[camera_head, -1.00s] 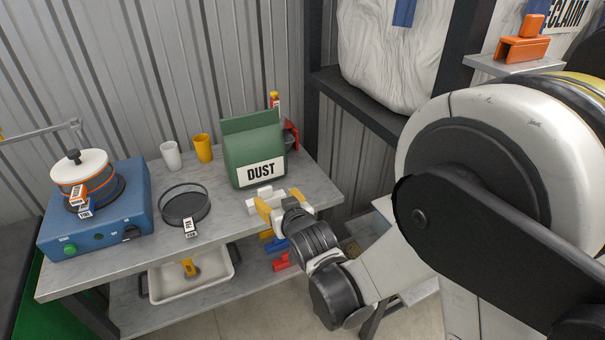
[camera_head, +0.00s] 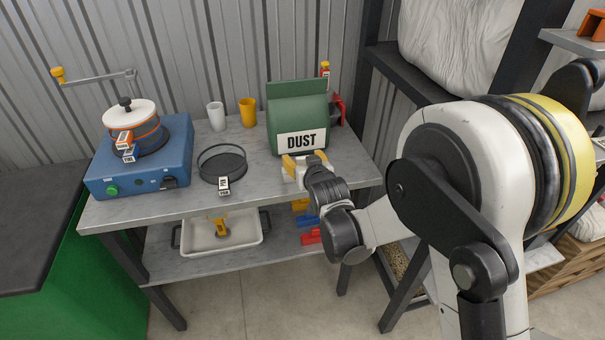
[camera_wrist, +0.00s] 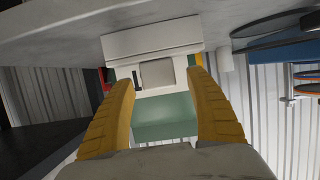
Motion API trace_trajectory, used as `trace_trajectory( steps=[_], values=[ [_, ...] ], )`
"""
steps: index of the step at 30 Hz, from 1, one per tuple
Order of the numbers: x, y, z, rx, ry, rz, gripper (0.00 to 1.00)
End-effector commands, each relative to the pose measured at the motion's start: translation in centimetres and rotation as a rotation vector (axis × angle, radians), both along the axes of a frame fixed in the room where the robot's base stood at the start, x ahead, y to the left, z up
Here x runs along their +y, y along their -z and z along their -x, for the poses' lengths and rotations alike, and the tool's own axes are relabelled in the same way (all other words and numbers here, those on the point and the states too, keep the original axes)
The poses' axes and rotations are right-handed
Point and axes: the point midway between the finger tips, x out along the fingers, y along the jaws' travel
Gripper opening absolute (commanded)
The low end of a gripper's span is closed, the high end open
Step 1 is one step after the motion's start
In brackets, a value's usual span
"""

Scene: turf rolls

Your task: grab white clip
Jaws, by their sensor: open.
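The white clip (camera_wrist: 155,72) is a blocky piece with a pale grey square on it, at the worktop's edge in the wrist view. In the head view it (camera_head: 301,168) is partly hidden by my gripper, just in front of the green DUST bag (camera_head: 298,115). My gripper (camera_head: 304,160) has yellow fingers spread apart around the clip's near part. In the wrist view the fingers (camera_wrist: 163,85) stand left and right of the clip, with visible gaps. The gripper is open; I cannot tell whether a finger touches the clip.
A mesh sieve (camera_head: 222,162), white cup (camera_head: 216,116), yellow cup (camera_head: 248,112) and blue burner unit (camera_head: 172,166) with a pot share the grey worktop (camera_head: 262,188). The lower shelf holds a white tray (camera_head: 197,242) and yellow, blue and red pieces (camera_head: 309,222).

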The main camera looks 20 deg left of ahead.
Motion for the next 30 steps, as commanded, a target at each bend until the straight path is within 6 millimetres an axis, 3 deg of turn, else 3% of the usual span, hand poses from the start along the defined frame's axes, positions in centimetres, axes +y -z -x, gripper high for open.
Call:
trace_trajectory(
  steps=[8,12,14,25,30],
  values=[
    [0.2,0.0,-0.3,0.000,0.000,0.000,0.65],
    [0.2,0.0,-0.3,0.000,0.000,0.000,0.23],
    [0.2,0.0,-0.3,0.000,0.000,0.000,0.08],
    [0.2,-0.1,-0.3,0.000,0.000,0.000,0.08],
    [0.2,-1.4,-0.3,0.000,0.000,0.000,0.08]
  ],
)
